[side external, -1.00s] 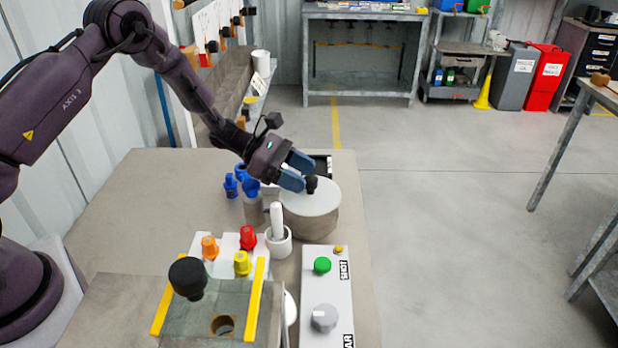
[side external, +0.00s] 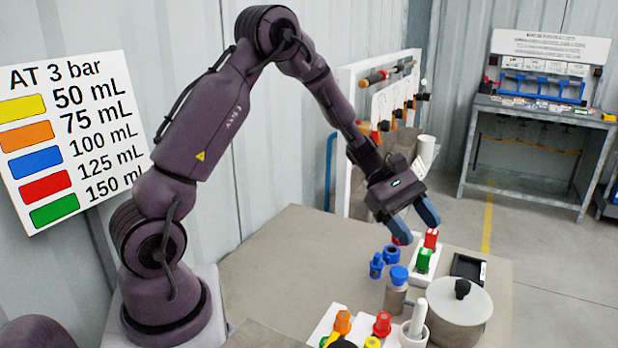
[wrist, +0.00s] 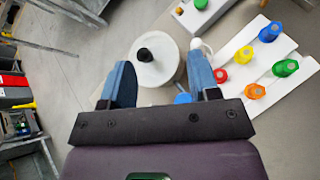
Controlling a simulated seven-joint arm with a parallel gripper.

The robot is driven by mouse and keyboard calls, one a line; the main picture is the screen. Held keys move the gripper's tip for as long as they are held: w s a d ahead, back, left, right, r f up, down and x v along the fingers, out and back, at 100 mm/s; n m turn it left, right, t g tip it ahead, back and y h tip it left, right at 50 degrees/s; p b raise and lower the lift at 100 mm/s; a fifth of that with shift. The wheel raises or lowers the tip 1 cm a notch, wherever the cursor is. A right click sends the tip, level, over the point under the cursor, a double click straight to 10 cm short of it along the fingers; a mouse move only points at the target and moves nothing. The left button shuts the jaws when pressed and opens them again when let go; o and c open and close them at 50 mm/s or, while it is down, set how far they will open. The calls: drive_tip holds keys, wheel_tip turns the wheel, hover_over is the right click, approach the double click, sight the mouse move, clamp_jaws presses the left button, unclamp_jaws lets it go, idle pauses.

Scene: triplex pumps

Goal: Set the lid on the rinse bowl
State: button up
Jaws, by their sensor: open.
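The white lid (side external: 452,295) with a black knob (side external: 462,289) lies flat on top of the grey rinse bowl (side external: 455,332) at the table's right side. The lid looks level and covers the bowl's mouth. In the wrist view the lid (wrist: 155,71) and its black knob (wrist: 145,54) show beyond the fingertips, with part of the bowl hidden under the lid. My gripper (side external: 414,222) is open and empty, above and to the left of the lid in the side view. Its blue fingers also show apart in the wrist view (wrist: 160,80), touching nothing.
A blue-capped bottle (side external: 396,292) and a white mortar with pestle (side external: 415,327) stand close left of the bowl. Blue fittings (side external: 377,265), a green-topped piece (side external: 424,259) and a black tray (side external: 468,267) lie behind. The table's left part is clear.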

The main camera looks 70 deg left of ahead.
drive_tip(key=s+d+r+m+t+y, duration=0.1)
drive_tip(key=s+r+m+y, duration=0.4)
drive_tip(key=s+r+m, duration=0.2)
drive_tip(key=s+d+r+m+y, duration=0.2)
drive_tip(key=s+r+m+y, duration=0.3)
drive_tip(key=s+m, duration=0.6)
drive_tip(key=s+r, duration=0.2)
drive_tip(key=s, duration=0.2)
drive_tip(key=shift+m+t+y, duration=0.4)
idle(0.5)
